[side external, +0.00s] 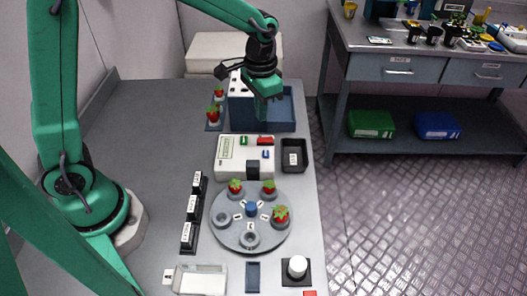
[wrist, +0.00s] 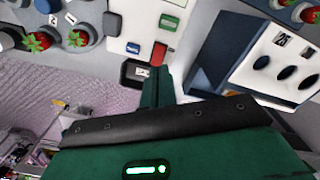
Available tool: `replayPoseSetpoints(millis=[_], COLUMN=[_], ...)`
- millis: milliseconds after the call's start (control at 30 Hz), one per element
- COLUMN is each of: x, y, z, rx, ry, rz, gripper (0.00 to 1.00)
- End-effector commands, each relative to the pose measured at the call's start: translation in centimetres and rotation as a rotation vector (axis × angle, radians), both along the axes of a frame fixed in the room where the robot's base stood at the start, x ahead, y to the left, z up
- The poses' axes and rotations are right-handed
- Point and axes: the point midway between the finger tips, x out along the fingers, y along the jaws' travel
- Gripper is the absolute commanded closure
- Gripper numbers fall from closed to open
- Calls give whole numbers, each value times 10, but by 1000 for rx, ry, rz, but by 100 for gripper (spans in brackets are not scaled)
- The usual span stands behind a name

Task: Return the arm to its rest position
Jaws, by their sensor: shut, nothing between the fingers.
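My green arm reaches in from the left side of the side external view. My gripper (side external: 268,112) points down above the blue box (side external: 285,122) at the back of the table. Its fingers are shut with nothing between them. In the wrist view my gripper (wrist: 157,88) shows as a narrow green pair of closed fingers. The blue box, with its white panel with dark oval holes (wrist: 290,68), is to the right there.
A round grey carousel (side external: 220,240) holds several strawberries. A white device (side external: 232,165) and a small black tray (side external: 294,155) stand behind it. Strawberries (side external: 213,113) stand left of the box. Black labelled blocks (side external: 188,237) line the left. The table's left part is clear.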

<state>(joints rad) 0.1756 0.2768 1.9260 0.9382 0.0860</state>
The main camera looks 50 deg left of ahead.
Motion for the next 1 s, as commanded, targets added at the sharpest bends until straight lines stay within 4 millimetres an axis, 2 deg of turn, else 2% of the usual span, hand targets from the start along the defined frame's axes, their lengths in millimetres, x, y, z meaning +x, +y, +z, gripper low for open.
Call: replayPoseSetpoints(millis=[333, 500, 767, 1000], x=[0, -4, -24, -55], y=[0, 3, 16, 31], z=[1, 8, 39, 73], rx=[0, -3, -13, -27], ry=[-1, -14, -80, -167], rz=[1, 8, 42, 89], gripper=[100, 100, 100, 100])
